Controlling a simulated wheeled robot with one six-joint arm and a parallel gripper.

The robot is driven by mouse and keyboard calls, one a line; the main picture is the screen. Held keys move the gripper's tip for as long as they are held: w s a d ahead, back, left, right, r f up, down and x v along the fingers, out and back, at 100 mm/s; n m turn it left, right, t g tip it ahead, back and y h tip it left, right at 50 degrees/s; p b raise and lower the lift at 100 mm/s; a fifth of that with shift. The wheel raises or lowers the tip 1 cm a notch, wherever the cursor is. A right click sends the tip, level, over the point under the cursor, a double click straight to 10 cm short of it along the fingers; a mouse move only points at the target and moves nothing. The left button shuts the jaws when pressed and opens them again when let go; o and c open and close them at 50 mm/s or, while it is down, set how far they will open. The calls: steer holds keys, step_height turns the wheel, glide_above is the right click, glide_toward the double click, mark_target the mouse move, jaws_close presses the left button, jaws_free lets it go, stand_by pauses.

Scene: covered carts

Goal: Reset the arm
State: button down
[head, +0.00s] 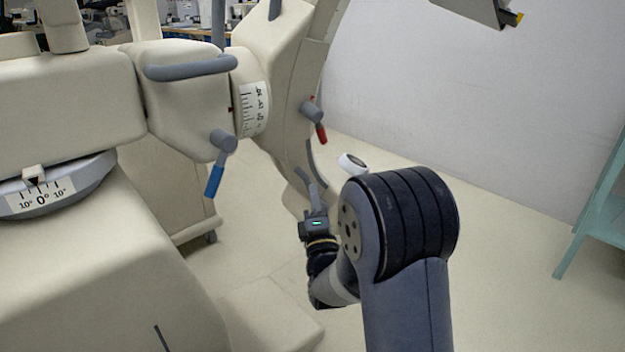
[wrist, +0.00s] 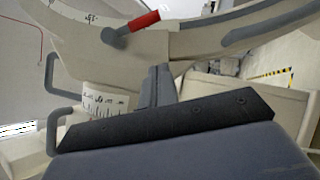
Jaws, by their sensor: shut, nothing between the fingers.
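My arm rises at the lower right of the head view and bends forward at a thick dark joint. My gripper (head: 312,190) is at its far end, small in the head view, with its fingers pointing up beside the curved beige arm of a large machine (head: 283,65). In the wrist view my gripper (wrist: 158,85) has its fingers together with nothing between them. The machine's red-tipped lever (wrist: 140,22) is just beyond the fingers there. I cannot tell how far apart the fingertips and the machine are.
The machine has a blue-tipped lever (head: 215,178), a red-tipped lever (head: 317,122) and a grey handle (head: 190,67). Its beige base (head: 90,270) fills the lower left. A teal stand (head: 603,205) is at the right edge. Bare floor (head: 505,215) lies between my arm and the wall.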

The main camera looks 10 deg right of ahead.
steer(key=shift+s+f, duration=0.25)
steer(key=shift+s, duration=0.2)
steer(key=d+r+x, duration=0.1)
steer(key=x, duration=1)
steer(key=shift+d, duration=0.15)
